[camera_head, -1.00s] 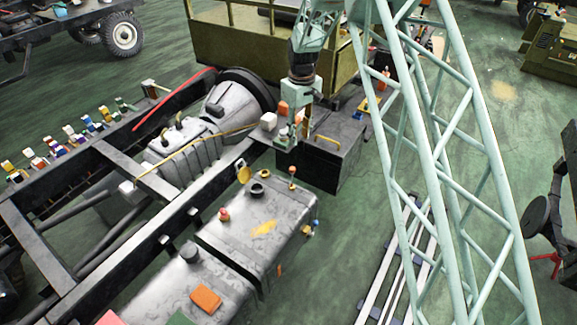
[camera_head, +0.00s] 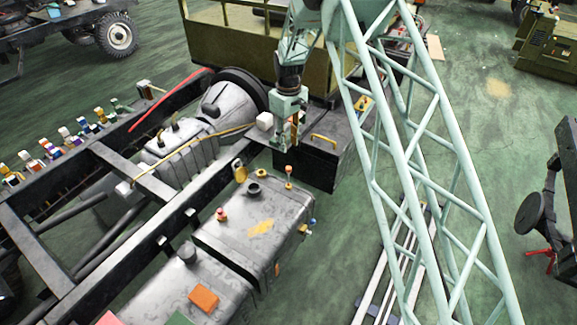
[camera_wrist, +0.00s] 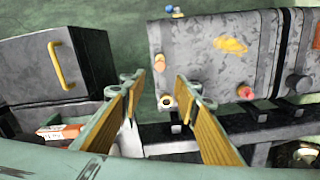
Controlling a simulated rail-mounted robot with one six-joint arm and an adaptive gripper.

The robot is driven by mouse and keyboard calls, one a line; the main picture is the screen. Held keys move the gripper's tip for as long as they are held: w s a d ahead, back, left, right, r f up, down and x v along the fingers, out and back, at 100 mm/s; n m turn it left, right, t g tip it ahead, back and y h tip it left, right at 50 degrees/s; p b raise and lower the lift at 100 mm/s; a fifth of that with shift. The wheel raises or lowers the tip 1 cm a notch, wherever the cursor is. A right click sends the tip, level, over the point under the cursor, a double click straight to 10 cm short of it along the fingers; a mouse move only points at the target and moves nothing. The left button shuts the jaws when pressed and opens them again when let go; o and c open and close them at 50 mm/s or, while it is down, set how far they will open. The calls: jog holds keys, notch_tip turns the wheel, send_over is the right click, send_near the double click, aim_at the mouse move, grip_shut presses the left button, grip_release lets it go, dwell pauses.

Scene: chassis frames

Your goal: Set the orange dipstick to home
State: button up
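The orange dipstick (camera_head: 289,171) stands upright with its orange knob up, at the far right end of the grey tank (camera_head: 215,238). In the wrist view its knob (camera_wrist: 158,62) shows just beyond my fingertips, roughly between the finger lines. My gripper (camera_head: 294,135) points down behind the tank, near the black box, in the head view. In the wrist view my gripper (camera_wrist: 158,88) has its two fingers well apart with nothing between them. It does not touch the dipstick. The dipstick's lower end is hidden in the wrist view.
An open filler neck (camera_head: 254,189) and a red knob (camera_head: 221,214) are on the tank top. A black box (camera_head: 318,150) with a yellow handle stands beside my gripper. The chassis rail (camera_head: 160,235) runs along the tank. Open floor lies right of the tank.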

aim_at(289, 167)
jog(key=shift+f, duration=6.6)
jog(key=shift+c, duration=0.7)
grip_shut()
jog(key=shift+f+b, duration=2.05)
jog(key=shift+f, duration=2.3)
jog(key=shift+s, duration=0.1)
jog(key=shift+o, duration=0.7)
grip_release()
jog(key=shift+f, duration=0.15)
jog(key=shift+r, duration=0.35)
